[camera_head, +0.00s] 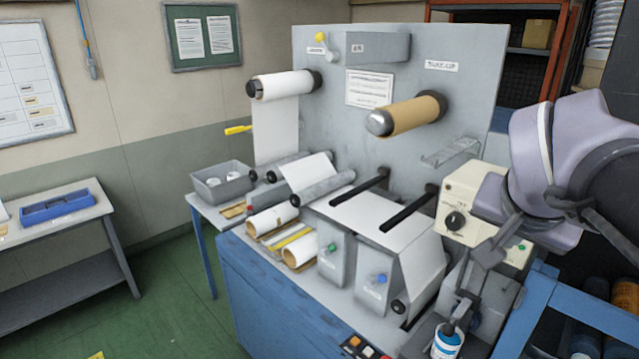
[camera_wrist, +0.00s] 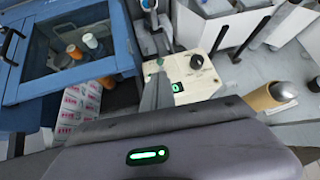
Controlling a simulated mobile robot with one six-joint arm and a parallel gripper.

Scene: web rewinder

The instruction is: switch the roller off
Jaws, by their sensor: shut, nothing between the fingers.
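A cream control box (camera_head: 475,190) stands at the right end of the machine. It carries a black round knob (camera_head: 456,221) on its left and a small green part (camera_head: 522,247) low on its right. In the wrist view the box (camera_wrist: 205,84) shows the knob (camera_wrist: 196,61), a lit green display (camera_wrist: 177,87) and a small green part (camera_wrist: 160,62). My gripper (camera_head: 488,256) is shut and empty in front of the box, right of the knob. In the wrist view its dark finger (camera_wrist: 156,90) reaches beside the display. Contact cannot be told. The display is hidden in the head view.
A button panel (camera_head: 364,347) is at the front edge. Black bars (camera_head: 409,208) stick out nearby. A blue-framed cabinet (camera_head: 575,300) and a white-blue bottle (camera_head: 447,341) crowd the right.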

